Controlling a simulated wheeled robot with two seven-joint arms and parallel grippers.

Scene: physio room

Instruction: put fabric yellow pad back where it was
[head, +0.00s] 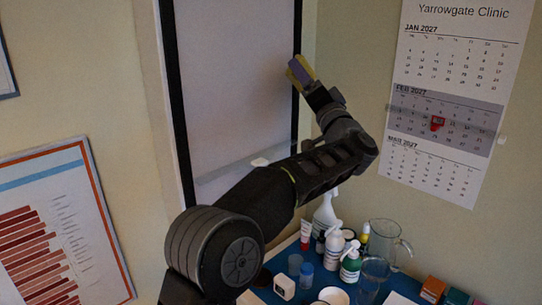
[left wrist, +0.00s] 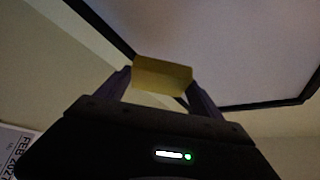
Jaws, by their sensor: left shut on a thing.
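The yellow fabric pad (left wrist: 162,72) is gripped between the two purple fingers of my left gripper (left wrist: 162,84) in the left wrist view. In the head view the pad (head: 306,67) shows as a small yellow piece in my left gripper (head: 300,71), raised at the right edge of the framed whiteboard (head: 235,75). The whiteboard (left wrist: 225,40) fills the upper part of the left wrist view behind the pad. I cannot tell whether the pad touches the board or its frame. My right gripper is not in view.
A ledge (head: 222,173) runs along the board's lower part, with a small white item (head: 260,162) on it. A calendar (head: 450,100) hangs at right. Below my arm, a blue table (head: 318,277) holds several bottles, a clear jug (head: 388,240) and small boxes (head: 433,288).

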